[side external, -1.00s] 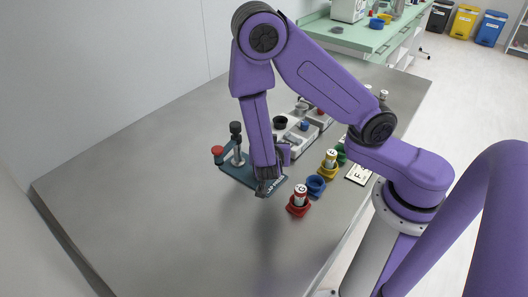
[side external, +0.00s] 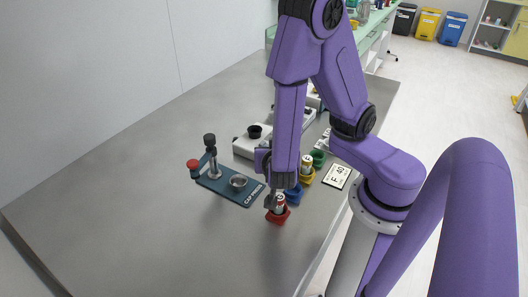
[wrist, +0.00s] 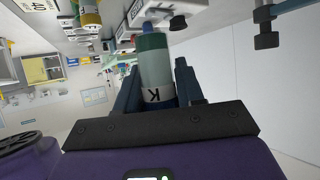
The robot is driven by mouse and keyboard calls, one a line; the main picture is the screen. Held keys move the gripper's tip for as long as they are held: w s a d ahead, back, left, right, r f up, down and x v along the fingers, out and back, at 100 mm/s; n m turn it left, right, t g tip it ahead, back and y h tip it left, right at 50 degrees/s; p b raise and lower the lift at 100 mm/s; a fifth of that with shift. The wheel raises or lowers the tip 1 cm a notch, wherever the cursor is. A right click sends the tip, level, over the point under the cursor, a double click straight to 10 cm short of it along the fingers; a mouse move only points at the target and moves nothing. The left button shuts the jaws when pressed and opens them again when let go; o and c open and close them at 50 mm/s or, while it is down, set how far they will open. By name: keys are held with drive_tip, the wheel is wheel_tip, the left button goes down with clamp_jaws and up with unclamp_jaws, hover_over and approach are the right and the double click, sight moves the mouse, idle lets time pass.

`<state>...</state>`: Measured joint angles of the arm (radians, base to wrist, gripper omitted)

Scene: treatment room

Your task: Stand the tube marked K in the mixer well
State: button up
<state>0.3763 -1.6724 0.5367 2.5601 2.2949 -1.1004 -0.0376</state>
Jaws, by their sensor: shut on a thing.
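In the wrist view, my gripper (wrist: 153,85) is shut on the tube marked K (wrist: 154,68), which has a white label near my palm and a dark green far part. The tube lies along the fingers. In the side view, my gripper (side external: 271,203) points down beside the red holder (side external: 278,217). There I cannot make out the K tube from the white-labelled tube (side external: 280,202) at the red holder. A pale device with a black round cup (side external: 254,131), possibly the mixer well, stands behind and left of my arm. Part of that row is hidden by the arm.
The blue cap press (side external: 236,189) lies left of my gripper, with an upright post (side external: 210,150). A blue holder (side external: 294,193), a yellow holder with a tube (side external: 306,166) and a green holder (side external: 318,158) stand close on the right. The front left of the table is clear.

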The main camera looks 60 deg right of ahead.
drive_tip(key=w+d+f, duration=0.2)
drive_tip(key=w+d, duration=1.7)
drive_tip(key=shift+s+d+f, duration=0.1)
drive_tip(key=shift+f, duration=1.25)
drive_tip(key=shift+s+d+f, duration=0.1)
drive_tip(key=shift+f, duration=1.25)
drive_tip(key=shift+f, duration=0.6)
drive_tip(key=o, duration=0.7)
drive_tip(key=shift+o, duration=0.2)
drive_tip(key=shift+a, duration=0.1)
drive_tip(key=v, duration=1.1)
